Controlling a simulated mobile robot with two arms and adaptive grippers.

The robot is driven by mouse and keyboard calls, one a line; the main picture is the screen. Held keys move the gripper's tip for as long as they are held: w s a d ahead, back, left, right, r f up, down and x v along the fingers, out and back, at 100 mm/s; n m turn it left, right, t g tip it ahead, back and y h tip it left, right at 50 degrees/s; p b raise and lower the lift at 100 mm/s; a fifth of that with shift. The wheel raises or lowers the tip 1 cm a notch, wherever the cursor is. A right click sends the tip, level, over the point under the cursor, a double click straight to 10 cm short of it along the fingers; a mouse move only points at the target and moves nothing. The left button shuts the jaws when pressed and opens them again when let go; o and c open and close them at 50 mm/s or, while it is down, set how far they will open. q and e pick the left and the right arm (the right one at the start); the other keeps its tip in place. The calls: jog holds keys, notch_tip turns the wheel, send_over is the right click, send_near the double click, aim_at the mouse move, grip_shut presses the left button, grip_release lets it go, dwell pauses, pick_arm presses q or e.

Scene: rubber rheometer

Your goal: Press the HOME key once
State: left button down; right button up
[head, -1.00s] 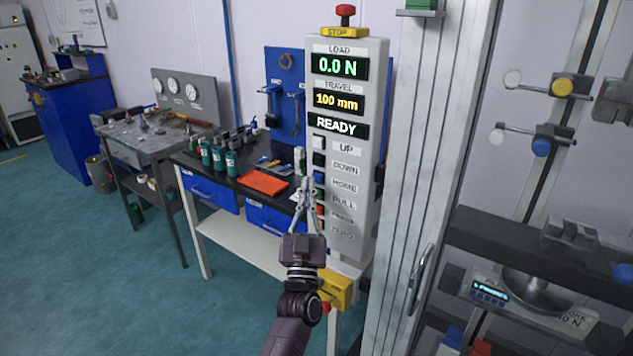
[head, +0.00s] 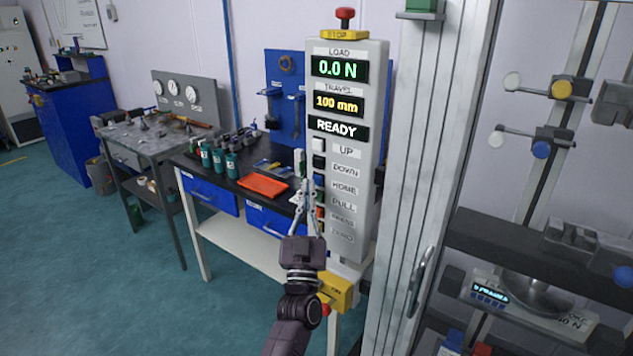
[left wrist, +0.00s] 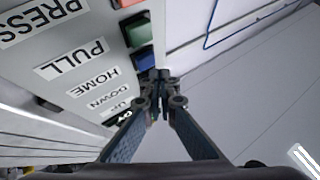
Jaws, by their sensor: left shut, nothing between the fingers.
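The grey control panel (head: 349,215) shows 0.0 N, 100 mm and READY. Its keys run down its left edge, with labels beside them. The blue HOME key (head: 319,180) shows between the black DOWN key (head: 318,160) and the green PULL key (head: 319,197). In the left wrist view the blue key (left wrist: 144,58) is partly covered by my fingertips. My left gripper (head: 308,186) is shut and empty, pointing up, with its tips beside the blue key. I cannot tell whether they touch it. My right gripper is not in view.
A red STOP button (head: 345,13) tops the panel. A metal column with a handle (head: 419,281) stands to the right. A bench with an orange tray (head: 263,186) and teal bottles (head: 232,162) is behind at left. Open floor (head: 95,290) lies left.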

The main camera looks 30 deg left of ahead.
pick_arm(q)
jog(key=shift+w, duration=0.15)
jog(key=shift+w, duration=0.3)
